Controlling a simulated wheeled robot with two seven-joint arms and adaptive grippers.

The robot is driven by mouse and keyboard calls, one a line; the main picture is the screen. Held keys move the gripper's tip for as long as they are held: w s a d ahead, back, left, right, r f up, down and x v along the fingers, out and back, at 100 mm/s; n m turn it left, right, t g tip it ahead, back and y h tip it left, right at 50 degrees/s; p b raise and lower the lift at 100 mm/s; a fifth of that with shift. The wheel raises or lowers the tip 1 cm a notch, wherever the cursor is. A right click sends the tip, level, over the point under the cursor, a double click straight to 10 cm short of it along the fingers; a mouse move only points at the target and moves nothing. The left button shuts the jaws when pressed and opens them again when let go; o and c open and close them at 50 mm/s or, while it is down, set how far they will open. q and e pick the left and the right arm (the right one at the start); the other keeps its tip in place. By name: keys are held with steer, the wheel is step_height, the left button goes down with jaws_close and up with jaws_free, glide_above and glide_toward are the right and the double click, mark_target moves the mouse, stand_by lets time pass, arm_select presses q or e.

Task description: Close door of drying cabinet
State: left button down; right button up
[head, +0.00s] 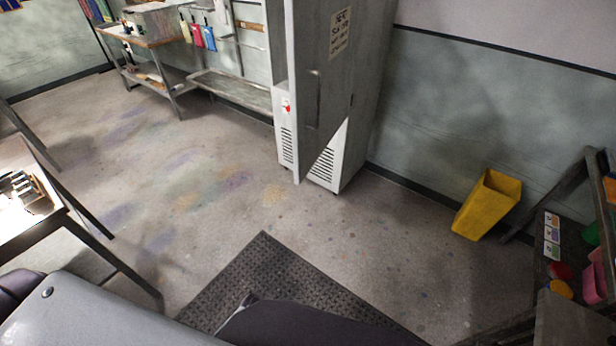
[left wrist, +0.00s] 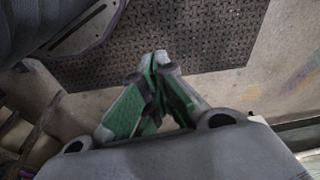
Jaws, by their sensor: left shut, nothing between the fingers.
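The drying cabinet (head: 347,165) is a tall pale metal unit against the wall, with vent slots low on its body. Its grey door (head: 323,95) stands open, swung out towards me, with a printed sign near the top. A handle-like bar shows on the door's face. The cabinet's top and most of its inside are out of view or hidden. My left gripper (left wrist: 160,72) shows in the left wrist view, its green fingers shut and empty above the floor. It touches neither the cabinet nor the door. My right gripper is not in view.
A dark rubber mat (head: 262,268) lies on the floor before me. A yellow bin (head: 487,205) stands by the right wall. A shelf unit is at the far right, a table (head: 25,207) at the left. The floor between mat and cabinet is clear.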

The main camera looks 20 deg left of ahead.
mark_target(302, 107)
arm_select(q)
steer(key=w+d+r+m+t+y, duration=0.1)
steer(key=w+r+t+y, duration=0.1)
steer(key=w+r, duration=0.75)
steer(key=w+r+m+t+y+b, duration=0.1)
steer(key=w+r, duration=0.4)
steer(key=r, duration=0.9)
steer(key=w+d+r+m+t+y, duration=0.1)
steer(key=w+r+t+y, duration=0.1)
steer(key=w+r, duration=0.75)
steer(key=w+d+r+m+t+y, duration=0.2)
steer(key=w+d+r, duration=0.1)
steer(key=r, duration=0.5)
steer(key=w+d+r+m+t+y, duration=0.1)
steer(key=w+d+r+m+t, duration=0.1)
steer(key=r, duration=0.7)
steer(key=w+d+r+m+t+y, duration=0.1)
steer(key=w+d+r+t+y, duration=0.1)
steer(key=r, duration=0.6)
steer(key=w+d+t, duration=0.1)
steer(key=w+d, duration=0.1)
steer(key=w, duration=0.1)
steer(key=shift+w+d+r+m+t+y, duration=0.15)
steer(key=shift+m+t+y, duration=0.15)
steer(key=shift+m, duration=0.1)
